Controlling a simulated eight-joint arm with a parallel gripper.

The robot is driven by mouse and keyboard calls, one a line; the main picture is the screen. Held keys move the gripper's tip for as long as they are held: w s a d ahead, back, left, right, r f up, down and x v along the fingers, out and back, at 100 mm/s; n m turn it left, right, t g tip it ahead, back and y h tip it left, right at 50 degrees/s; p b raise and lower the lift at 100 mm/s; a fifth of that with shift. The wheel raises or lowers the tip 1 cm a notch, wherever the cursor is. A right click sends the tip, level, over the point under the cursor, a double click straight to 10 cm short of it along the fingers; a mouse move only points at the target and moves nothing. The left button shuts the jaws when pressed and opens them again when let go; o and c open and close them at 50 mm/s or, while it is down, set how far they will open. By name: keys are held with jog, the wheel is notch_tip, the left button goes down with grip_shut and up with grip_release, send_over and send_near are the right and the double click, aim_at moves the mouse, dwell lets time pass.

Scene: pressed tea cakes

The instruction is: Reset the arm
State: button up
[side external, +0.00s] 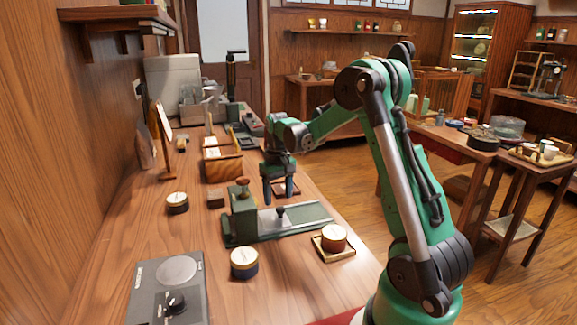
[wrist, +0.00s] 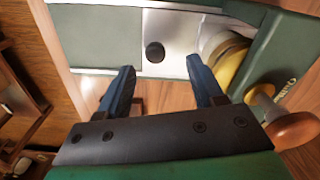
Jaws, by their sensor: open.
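My gripper (side external: 281,190) hangs from my green arm, pointing down beside and behind the green press (side external: 262,215) on the wooden bench in the side external view. Its two blue fingers stand apart with nothing between them. In the wrist view the open gripper (wrist: 161,63) shows both fingers, with the press's green base (wrist: 100,38) and pale metal plate (wrist: 168,28) beyond the tips. A black knob (wrist: 154,52) shows between the fingers. A wooden knob (wrist: 295,130) is at the right. I cannot tell the exact height of the fingertips above the bench.
A grey scale (side external: 150,300) is at the near left. A wooden box (side external: 223,170) stands left of my gripper.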

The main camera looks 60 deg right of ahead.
jog(key=shift+r, duration=1.3)
jog(key=shift+a, duration=0.15)
jog(key=s+a+r+n+t, duration=0.2)
jog(key=a+n+t, duration=0.1)
jog(key=a, duration=0.8)
jog(key=s+a+r+n+t, duration=0.3)
jog(key=a+t, duration=0.1)
jog(key=a, duration=0.7)
